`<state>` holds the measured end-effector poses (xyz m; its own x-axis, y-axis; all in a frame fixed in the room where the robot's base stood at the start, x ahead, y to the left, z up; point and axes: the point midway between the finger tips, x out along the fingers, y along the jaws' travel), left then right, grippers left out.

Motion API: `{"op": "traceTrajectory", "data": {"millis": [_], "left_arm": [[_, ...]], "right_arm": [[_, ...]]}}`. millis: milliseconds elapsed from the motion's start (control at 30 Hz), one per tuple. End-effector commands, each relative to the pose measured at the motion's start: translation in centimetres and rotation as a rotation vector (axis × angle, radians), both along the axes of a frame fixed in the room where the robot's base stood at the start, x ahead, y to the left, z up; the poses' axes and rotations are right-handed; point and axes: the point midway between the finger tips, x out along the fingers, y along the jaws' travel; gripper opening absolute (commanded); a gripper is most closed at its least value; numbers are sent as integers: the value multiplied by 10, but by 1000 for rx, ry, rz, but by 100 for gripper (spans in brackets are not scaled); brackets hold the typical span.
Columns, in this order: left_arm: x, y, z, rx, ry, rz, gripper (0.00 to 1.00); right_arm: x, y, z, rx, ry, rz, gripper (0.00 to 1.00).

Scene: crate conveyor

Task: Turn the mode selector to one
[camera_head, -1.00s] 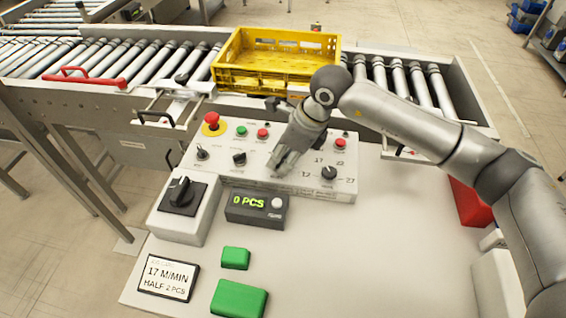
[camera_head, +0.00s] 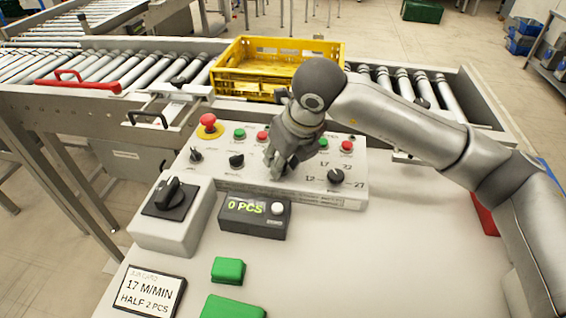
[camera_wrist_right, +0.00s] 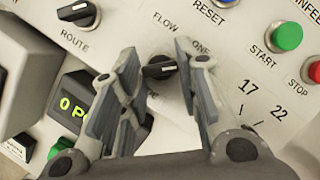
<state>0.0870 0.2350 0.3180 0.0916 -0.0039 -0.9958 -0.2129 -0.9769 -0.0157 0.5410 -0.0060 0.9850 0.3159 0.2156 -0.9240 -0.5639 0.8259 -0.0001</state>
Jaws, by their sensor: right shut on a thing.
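The mode selector (camera_wrist_right: 158,67) is a small black rotary knob with a pale pointer line, on the light control panel (camera_head: 318,198). FLOW is printed at its upper left and ONE at its upper right in the right wrist view. The pointer line lies roughly toward the right; I cannot tell exactly which label it meets. In the head view the gripper hides the knob. My left gripper is out of view.
Close by are the black ROUTE knob (camera_head: 237,160), a numbered dial (camera_head: 335,176), a red emergency button (camera_head: 208,121) and green start button (camera_wrist_right: 288,36). A 0 PCS display (camera_head: 252,214) and large rotary switch (camera_head: 170,195) stand in front. A yellow crate (camera_head: 240,87) is on the conveyor behind.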

Motion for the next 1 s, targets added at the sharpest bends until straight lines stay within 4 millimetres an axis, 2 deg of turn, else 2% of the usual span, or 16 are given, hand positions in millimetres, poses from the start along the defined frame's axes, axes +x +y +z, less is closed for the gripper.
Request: {"op": "traceTrajectory", "data": {"millis": [433, 467, 600, 633, 1000], "left_arm": [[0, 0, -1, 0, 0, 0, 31], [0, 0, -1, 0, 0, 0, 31], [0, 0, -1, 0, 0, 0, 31], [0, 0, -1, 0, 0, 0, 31], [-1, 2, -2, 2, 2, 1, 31]], "right_arm": [[0, 0, 1, 0, 0, -11, 6], [0, 0, 1, 0, 0, -11, 31], [0, 0, 1, 0, 0, -11, 49], [0, 0, 1, 0, 0, -11, 52], [-1, -1, 5, 0, -1, -10, 52]]}}
